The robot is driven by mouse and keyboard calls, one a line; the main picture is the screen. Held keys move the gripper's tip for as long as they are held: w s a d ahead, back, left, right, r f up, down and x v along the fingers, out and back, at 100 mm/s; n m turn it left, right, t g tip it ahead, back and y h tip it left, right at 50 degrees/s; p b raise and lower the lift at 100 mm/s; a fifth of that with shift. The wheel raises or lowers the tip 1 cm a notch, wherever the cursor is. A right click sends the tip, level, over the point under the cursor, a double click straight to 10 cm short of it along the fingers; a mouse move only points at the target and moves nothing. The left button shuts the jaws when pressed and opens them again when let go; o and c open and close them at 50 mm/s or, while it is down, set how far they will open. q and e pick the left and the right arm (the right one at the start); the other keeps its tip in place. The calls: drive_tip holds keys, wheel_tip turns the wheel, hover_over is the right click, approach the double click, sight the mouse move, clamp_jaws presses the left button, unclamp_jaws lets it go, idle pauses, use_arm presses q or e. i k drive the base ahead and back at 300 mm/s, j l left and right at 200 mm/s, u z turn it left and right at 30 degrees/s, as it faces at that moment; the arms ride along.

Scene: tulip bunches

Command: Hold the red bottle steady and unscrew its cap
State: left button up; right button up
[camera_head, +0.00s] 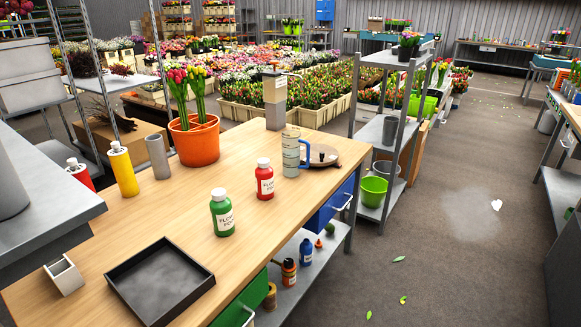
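The red bottle (265,184) with a white cap (263,162) and a white label stands upright on the wooden table, right of its middle. The cap sits on the bottle. A green bottle (222,216) of the same shape, also white-capped, stands nearer, to its left. Another red container (82,176) with a white nozzle top is at the far left, its lower part hidden by a grey surface. Neither of my grippers shows in the head view.
On the wooden table (110,226) are a black tray (164,306), an orange tulip pot (197,146), a yellow bottle (123,171), a grey cylinder (157,157) and a blue-handled mug (290,154). A metal shelf (375,135) stands right. Floor (440,235) beyond is largely clear.

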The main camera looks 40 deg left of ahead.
sight(264, 177)
drive_tip(key=i+u, duration=0.25)
drive_tip(key=i, duration=0.35)
drive_tip(key=i+l+u, duration=0.15)
drive_tip(key=i+u, duration=0.15)
drive_tip(key=i, duration=0.25)
